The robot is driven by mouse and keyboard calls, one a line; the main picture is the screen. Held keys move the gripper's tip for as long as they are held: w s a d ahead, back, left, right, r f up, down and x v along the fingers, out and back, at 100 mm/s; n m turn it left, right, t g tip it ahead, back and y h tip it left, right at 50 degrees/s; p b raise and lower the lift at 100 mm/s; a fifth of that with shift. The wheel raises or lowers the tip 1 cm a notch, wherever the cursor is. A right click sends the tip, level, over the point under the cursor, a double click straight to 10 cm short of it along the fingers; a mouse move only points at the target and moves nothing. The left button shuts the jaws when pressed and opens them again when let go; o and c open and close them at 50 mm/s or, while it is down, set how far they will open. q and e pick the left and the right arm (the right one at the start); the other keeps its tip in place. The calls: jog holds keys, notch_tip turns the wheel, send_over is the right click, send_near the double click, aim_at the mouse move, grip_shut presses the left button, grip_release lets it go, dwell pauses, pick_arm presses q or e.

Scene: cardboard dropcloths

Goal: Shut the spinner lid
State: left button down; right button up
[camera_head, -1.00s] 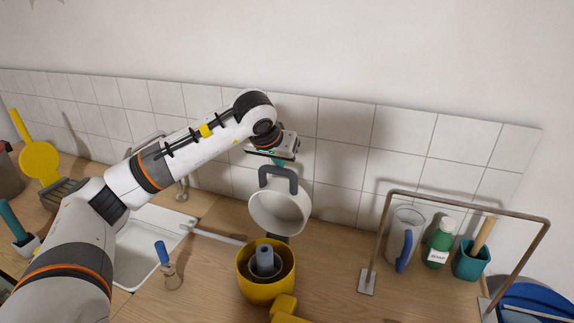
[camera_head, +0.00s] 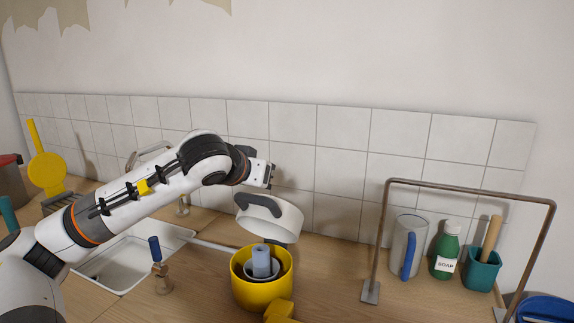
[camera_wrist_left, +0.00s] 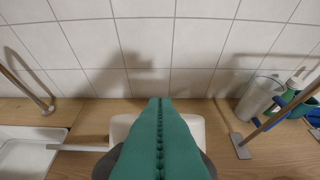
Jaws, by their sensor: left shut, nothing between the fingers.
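The spinner is a yellow bucket (camera_head: 262,291) on the wooden counter, with a grey-blue core inside. Its white lid (camera_head: 285,222) with a dark grey handle (camera_head: 262,206) stands tilted above the bucket's back edge, partly open. My left gripper (camera_head: 268,177) is just above and behind the lid in the head view. Its teal fingers (camera_wrist_left: 158,105) are shut with nothing between them in the left wrist view, where they hide most of the white lid (camera_wrist_left: 190,128). Contact between fingers and lid cannot be told. My right gripper is not in view.
A sink (camera_head: 130,262) lies left of the spinner, with a blue-handled tool (camera_head: 157,262) beside it. A metal rail frame (camera_head: 455,186) stands right, near a grey mug (camera_head: 402,243), a green soap bottle (camera_head: 446,250) and a teal pot (camera_head: 481,272). A tiled wall is behind.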

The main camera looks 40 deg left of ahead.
pick_arm(q)
jog(key=shift+w+a, duration=0.1)
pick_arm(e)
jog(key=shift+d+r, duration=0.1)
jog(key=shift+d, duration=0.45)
pick_arm(q)
jog(key=shift+r, duration=0.1)
